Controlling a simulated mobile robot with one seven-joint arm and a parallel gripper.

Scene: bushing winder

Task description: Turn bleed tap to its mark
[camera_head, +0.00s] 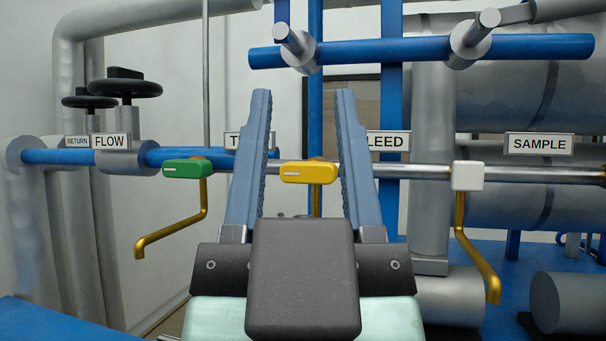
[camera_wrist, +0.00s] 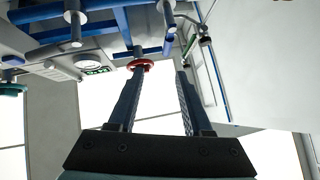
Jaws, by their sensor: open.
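A tap with a yellow handle (camera_head: 309,172) sits on the horizontal silver pipe. A white line marks the handle's left part, and its gold spout below is partly hidden. A label reading "LEED" (camera_head: 388,144), its left end covered by my right finger, hangs just right of this tap; I take it as the bleed tap. My gripper (camera_head: 303,100) is open and empty. In the picture its fingers stand either side of the yellow handle; their distance from it is unclear. The gripper also shows in the wrist view (camera_wrist: 159,72), where I cannot make out the tap.
A blue pipe (camera_head: 380,50) crosses above. Black handwheels (camera_head: 125,86) stand at left. The wrist view shows a red ring (camera_wrist: 140,65).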

